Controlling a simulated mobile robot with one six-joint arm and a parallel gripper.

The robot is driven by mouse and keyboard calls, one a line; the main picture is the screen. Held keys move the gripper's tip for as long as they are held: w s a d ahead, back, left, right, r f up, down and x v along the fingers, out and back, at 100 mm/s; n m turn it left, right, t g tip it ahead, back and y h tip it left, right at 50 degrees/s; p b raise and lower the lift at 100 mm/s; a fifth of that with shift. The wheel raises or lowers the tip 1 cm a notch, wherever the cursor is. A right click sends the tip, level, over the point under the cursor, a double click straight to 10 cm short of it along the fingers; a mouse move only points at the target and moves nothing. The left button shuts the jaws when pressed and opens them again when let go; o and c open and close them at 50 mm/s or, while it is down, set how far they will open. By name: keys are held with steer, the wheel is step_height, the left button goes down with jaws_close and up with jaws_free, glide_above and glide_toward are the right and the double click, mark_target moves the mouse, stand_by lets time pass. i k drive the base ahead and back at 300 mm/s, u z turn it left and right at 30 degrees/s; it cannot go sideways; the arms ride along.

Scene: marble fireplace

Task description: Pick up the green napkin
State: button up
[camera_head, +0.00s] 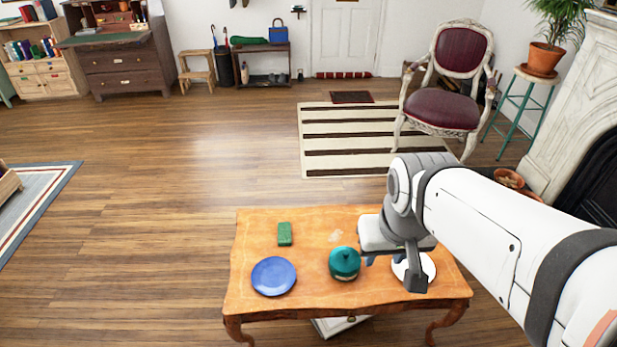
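A small green rectangular item (285,233), which looks like the folded green napkin, lies flat on the orange-brown wooden table (250,225), near its back left. My gripper (393,270) is over the right part of the table, to the right of the napkin and well apart from it. Its fingers look spread apart, with nothing seen between them. It partly hides a white round dish (427,268) below it.
A blue plate (273,276) lies in front of the napkin. A teal lidded pot (344,263) stands between the napkin and my gripper. The tabletop behind the pot is mostly clear. A red-cushioned chair (440,108) and a striped rug (340,140) are beyond the table.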

mark_target(284, 229)
steer(key=z, duration=0.05)
steer(key=k, duration=0.5)
steer(key=u, duration=0.95)
steer(key=i, duration=1.35)
steer(key=z, duration=0.5)
